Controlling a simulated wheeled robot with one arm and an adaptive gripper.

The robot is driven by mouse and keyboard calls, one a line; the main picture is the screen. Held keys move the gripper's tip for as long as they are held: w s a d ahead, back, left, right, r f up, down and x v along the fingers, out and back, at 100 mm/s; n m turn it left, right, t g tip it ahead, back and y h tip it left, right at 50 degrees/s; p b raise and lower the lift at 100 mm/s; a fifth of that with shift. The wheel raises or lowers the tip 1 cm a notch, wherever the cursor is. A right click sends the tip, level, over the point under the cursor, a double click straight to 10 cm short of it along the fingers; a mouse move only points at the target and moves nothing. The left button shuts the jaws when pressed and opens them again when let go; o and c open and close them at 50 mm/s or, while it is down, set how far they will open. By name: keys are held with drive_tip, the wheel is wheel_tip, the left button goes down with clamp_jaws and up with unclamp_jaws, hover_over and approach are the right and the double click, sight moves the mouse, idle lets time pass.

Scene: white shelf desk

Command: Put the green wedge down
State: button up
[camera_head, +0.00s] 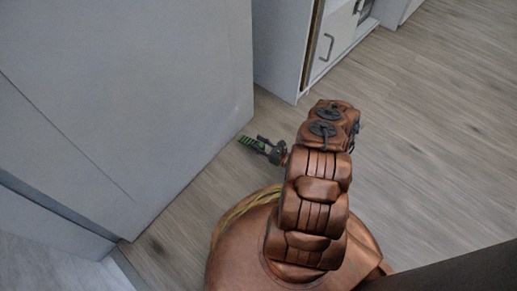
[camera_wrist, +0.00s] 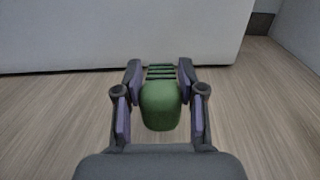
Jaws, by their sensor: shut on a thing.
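The green wedge (camera_wrist: 160,105) is between the two fingers of my gripper (camera_wrist: 160,85) in the wrist view. It has a smooth rounded near end and a ribbed far end. My gripper is shut on it from both sides. In the head view the green wedge (camera_head: 247,141) sticks out to the left from my dark gripper (camera_head: 263,145), above the wooden floor and close to the large white-grey panel. Part of the wedge is hidden by the fingers. I cannot tell its exact height above the floor.
A large white-grey furniture panel (camera_head: 130,90) stands at the left and appears ahead in the wrist view (camera_wrist: 120,35). A white cabinet (camera_head: 285,45) with a handled door stands at the back. The wooden floor (camera_head: 440,120) at the right is clear.

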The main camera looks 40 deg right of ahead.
drive_tip(key=shift+w+a, duration=0.15)
drive_tip(key=shift+a, duration=0.2)
drive_tip(key=shift+a+f+b, duration=0.25)
drive_tip(key=shift+f+b, duration=0.05)
drive_tip(key=shift+b, duration=0.05)
drive_tip(key=shift+f+b, duration=0.85)
drive_tip(key=shift+f, duration=0.65)
drive_tip(key=shift+f, duration=0.15)
drive_tip(key=o, duration=1.2)
